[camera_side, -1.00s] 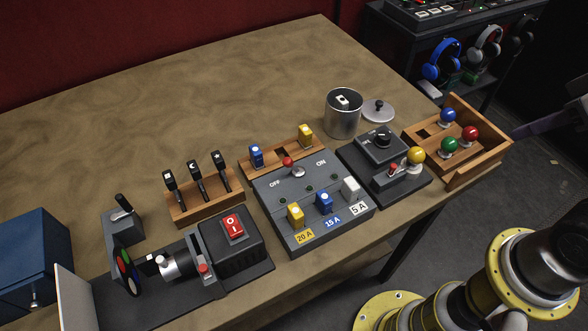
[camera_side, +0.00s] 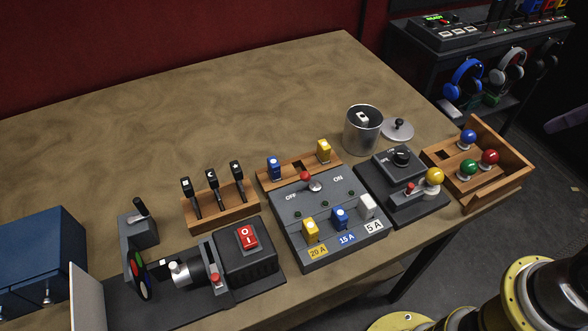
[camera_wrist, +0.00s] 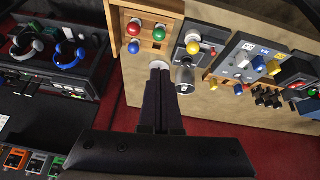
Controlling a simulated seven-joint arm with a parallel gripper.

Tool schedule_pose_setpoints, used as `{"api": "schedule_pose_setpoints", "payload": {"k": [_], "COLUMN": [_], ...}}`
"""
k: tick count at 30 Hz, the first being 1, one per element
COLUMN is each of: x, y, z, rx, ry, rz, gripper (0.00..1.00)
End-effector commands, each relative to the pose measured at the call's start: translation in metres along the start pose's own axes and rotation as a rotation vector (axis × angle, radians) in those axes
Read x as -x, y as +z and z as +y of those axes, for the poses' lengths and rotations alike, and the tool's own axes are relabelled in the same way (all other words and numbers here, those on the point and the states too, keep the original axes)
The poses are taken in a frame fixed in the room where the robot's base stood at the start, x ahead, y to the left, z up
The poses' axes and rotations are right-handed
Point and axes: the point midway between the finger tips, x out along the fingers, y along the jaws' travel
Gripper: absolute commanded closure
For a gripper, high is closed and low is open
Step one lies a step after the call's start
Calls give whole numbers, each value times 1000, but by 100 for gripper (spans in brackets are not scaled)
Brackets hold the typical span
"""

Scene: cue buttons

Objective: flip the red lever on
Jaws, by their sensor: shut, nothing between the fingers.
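The red lever (camera_side: 305,176) has a red ball knob on a short stalk. It stands on a grey panel (camera_side: 345,215) between the printed words OFF and ON, and its ball leans toward the OFF side. My gripper (camera_wrist: 160,66) is shut and empty, well to the left of the panel in that view. A silver canister hangs in view close to its fingertips.
Blue and yellow fuses (camera_side: 323,151) stand in a wooden rack behind the panel. To its right are a box with a yellow ball (camera_side: 435,176) and a wooden tray (camera_side: 500,190) of coloured balls. A red rocker switch (camera_side: 248,237) is left. The table's back is clear.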

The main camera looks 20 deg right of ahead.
Motion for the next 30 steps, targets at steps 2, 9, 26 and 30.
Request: {"api": "schedule_pose_setpoints", "payload": {"k": [2, 9, 26, 30], "x": [10, 18, -45, -72], "y": [-29, -109, -234, -241], "z": [-1, -21, -162, -217], "rx": [57, 242, 659, 762], "ry": [-4, -25, -84, -96], "rz": [-12, -67, -197, -230], "gripper": [100, 100, 100, 100]}}
